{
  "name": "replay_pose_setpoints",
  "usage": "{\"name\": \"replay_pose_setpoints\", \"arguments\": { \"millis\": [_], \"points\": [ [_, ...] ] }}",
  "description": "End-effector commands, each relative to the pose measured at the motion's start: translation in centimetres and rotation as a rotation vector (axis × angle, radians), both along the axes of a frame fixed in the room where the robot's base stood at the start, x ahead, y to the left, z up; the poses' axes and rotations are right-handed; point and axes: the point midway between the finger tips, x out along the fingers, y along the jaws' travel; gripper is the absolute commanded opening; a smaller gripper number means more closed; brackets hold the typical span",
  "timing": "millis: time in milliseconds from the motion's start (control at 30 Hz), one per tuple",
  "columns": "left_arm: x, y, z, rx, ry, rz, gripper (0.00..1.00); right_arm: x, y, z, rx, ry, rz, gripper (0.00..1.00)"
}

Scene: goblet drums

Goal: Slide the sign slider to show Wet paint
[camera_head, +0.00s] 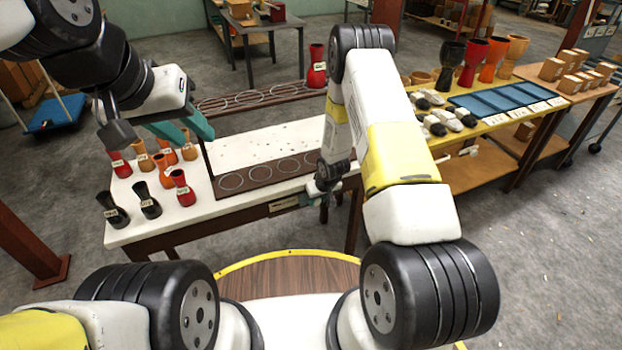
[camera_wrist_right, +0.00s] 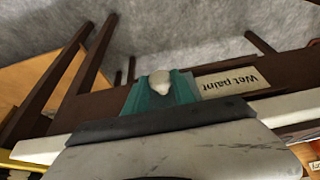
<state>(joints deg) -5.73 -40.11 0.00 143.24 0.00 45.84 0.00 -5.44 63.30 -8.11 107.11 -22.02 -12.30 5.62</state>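The sign slider (camera_head: 284,203) is on the front edge of the white-topped table. In the right wrist view a cream label reading "Wet paint" (camera_wrist_right: 232,82) shows upside down, uncovered, on the dark brown board. A rounded off-white knob (camera_wrist_right: 160,82) is left of the label there. My right gripper (camera_head: 322,190) is at the front edge, right of the sign. Its teal fingers (camera_wrist_right: 161,92) flank the knob closely and appear shut on it; the exact contact is partly hidden. My left gripper (camera_head: 186,128) is open and empty above the table's left part.
Small red, orange and black goblet drums (camera_head: 150,208) stand on the table's left side. A brown board with white rings (camera_head: 268,172) lies beside my right arm. A yellow-edged table (camera_head: 500,120) with drums, shakers and blue trays stands to the right.

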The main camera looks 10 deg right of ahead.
Motion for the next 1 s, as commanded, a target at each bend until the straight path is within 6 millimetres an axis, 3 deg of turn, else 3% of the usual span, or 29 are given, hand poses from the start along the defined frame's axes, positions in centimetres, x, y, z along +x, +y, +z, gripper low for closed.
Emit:
{"name": "replay_pose_setpoints", "arguments": {
  "millis": [33, 100, 467, 800, 1000],
  "points": [
    [0.0, 0.0, 0.0, 0.000, 0.000, 0.000, 0.36, 0.2, -0.6, 0.0, -0.006, -0.002, -0.007, 0.40],
    [0.0, 0.0, 0.0, 0.000, 0.000, 0.000, 0.36, 0.1, -0.6, 0.0, -0.006, -0.002, -0.007, 0.51],
    [0.0, 0.0, 0.0, 0.000, 0.000, 0.000, 0.36, 0.0, -0.4, 0.4, -0.003, -0.002, -0.005, 0.51],
    [0.0, 0.0, 0.0, 0.000, 0.000, 0.000, 0.36, -1.9, -1.1, 5.5, -0.003, -0.004, -0.007, 0.51],
    [0.0, 0.0, 0.0, 0.000, 0.000, 0.000, 0.36, -2.6, -1.3, 7.1, -0.004, -0.002, -0.006, 0.51]
  ]
}}
